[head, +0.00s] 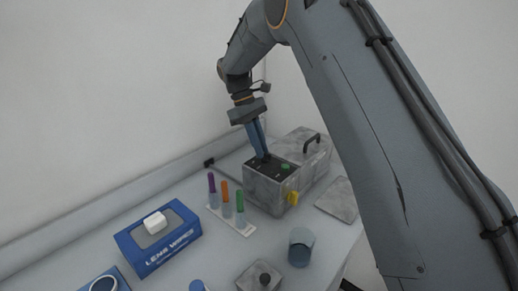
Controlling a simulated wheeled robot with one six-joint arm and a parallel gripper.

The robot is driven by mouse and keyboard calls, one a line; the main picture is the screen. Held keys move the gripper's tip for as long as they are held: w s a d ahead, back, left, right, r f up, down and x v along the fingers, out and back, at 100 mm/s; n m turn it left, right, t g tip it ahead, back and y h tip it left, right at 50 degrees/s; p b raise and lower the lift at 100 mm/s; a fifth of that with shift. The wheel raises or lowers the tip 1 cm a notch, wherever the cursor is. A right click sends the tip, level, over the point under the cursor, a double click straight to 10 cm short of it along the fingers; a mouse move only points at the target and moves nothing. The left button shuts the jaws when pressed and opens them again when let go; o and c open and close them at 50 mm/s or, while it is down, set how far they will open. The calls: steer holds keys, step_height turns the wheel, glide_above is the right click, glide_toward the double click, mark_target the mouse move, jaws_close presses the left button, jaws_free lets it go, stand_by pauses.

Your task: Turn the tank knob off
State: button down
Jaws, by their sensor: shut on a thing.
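A grey mottled metal unit (264,188) stands at the back of the table, with a dark top panel (280,170) bearing a green round part (285,167). A yellow knob-like part (293,198) sticks out from its right front side. My gripper (261,157) points down at the left part of the dark panel. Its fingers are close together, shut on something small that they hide. I cannot tell whether that is the tank knob.
A rack (232,221) with purple, orange and green tubes stands in front of the unit. A blue lens wipes box (158,238) is at left. A glass beaker (301,247) and a small grey block with a dark knob (259,277) are in front. A handled lid (312,143) is behind.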

steer(key=shift+w+d+m, duration=0.1)
steer(key=shift+w+m, duration=0.05)
steer(key=shift+m, duration=0.35)
steer(key=shift+y, duration=0.3)
steer(key=c, duration=1.8)
jaws_free()
steer(key=shift+r, duration=0.1)
steer(key=b+v, duration=0.2)
steer(key=v, duration=0.5)
steer(key=shift+w+r+b, duration=0.15)
steer(key=shift+r+b, duration=0.1)
steer(key=shift+b, duration=0.15)
steer(key=shift+a, duration=0.2)
